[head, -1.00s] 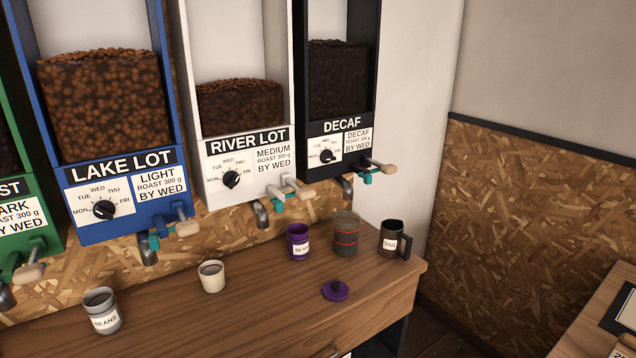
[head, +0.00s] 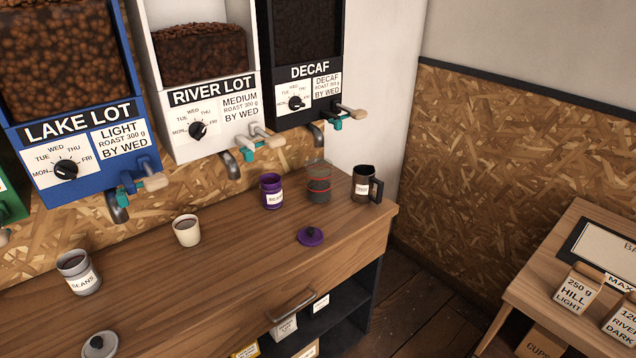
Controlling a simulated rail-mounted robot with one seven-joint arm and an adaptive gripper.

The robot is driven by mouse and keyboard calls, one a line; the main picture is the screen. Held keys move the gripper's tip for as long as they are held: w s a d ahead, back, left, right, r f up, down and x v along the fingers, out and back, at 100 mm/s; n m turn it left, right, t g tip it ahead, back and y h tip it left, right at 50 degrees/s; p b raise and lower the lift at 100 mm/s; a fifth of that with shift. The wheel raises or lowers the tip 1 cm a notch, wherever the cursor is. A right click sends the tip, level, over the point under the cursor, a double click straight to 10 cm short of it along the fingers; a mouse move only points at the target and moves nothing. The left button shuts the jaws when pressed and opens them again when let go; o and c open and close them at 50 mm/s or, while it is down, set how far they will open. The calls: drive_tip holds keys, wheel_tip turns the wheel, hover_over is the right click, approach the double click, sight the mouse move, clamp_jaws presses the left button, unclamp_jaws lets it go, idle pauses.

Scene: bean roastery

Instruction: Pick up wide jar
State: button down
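My gripper is not in the head view.
The wooden counter (head: 235,270) also bears a purple lid (head: 311,236), cream cup (head: 187,230), grey BEANS canister (head: 77,272) and grey lid (head: 99,344). Dispenser spouts (head: 317,134) hang above its back edge. A side table (head: 540,285) with labelled bags stands at right.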

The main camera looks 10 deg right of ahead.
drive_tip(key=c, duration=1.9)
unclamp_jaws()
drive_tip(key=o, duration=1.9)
